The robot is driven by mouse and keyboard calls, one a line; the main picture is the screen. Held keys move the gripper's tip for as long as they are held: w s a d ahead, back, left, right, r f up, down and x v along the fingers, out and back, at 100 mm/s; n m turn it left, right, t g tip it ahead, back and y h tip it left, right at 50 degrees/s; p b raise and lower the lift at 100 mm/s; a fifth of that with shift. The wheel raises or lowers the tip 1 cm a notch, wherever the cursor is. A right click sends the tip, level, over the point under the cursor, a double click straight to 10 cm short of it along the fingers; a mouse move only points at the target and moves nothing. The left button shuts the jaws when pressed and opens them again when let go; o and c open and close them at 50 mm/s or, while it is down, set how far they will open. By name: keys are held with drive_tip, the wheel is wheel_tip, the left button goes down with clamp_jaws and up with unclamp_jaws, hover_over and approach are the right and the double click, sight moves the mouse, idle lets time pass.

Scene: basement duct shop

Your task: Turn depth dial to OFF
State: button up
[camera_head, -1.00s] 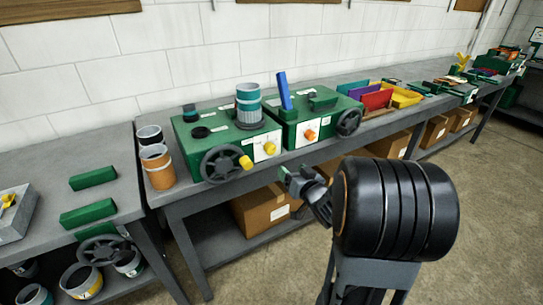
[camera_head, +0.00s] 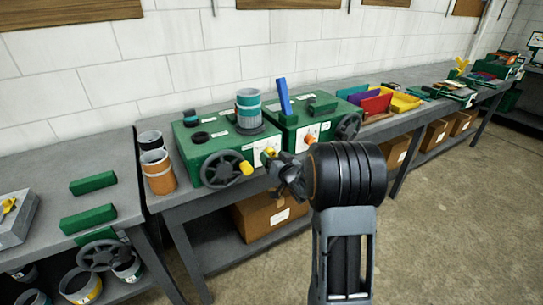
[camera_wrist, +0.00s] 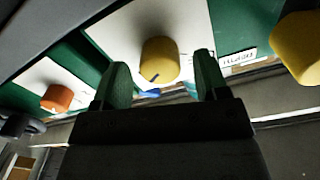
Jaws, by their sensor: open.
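Two green machine boxes stand side by side on the bench. The left box (camera_head: 190,150) carries a yellow dial on a white plate; in the wrist view this yellow dial (camera_wrist: 159,60) shows a dark pointer mark on its lower edge. An orange dial (camera_head: 309,140) is on the right box and shows in the wrist view too (camera_wrist: 57,97). My gripper (camera_head: 268,156) is open in front of the left box. In the wrist view its green fingers (camera_wrist: 155,80) stand on either side of the yellow dial, with gaps visible. Which dial is the depth dial I cannot read.
A handwheel (camera_head: 222,169) with a yellow handle (camera_head: 246,168) is left of my gripper; the handle is close by in the wrist view (camera_wrist: 300,47). Another handwheel (camera_head: 348,127) is on the right box. Cans (camera_head: 158,172) stand left.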

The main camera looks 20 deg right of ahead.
drive_tip(key=shift+w, duration=0.55)
drive_tip(key=shift+c, duration=0.2)
drive_tip(key=c, duration=0.9)
